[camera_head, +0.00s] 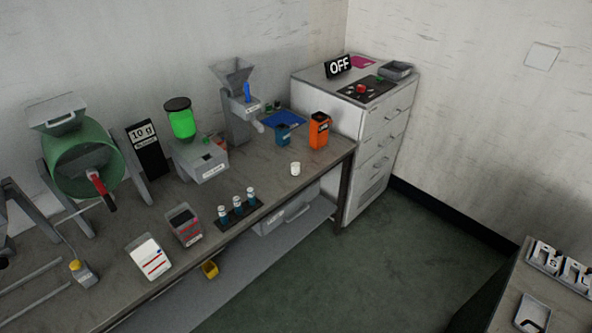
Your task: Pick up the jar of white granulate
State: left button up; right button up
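A small white jar (295,169) stands upright and alone on the grey bench, near its front edge towards the right end. It looks like the jar of white granulate, but its contents are too small to make out. Several small jars with white labels (238,206) stand in a dark rack (234,219) at the bench's front edge, to the left of it. Neither of my grippers shows in the head view, and nothing is holding the white jar.
A grinder with a hopper (238,112), a scale-like box (203,160) and a green drum (85,160) line the bench. Bare bench surrounds the jar; a grey drawer cabinet (378,145) stands right.

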aim_at(295, 165)
jog(key=z, duration=0.7)
jog(key=i, duration=2.25)
jog(key=u, duration=2.65)
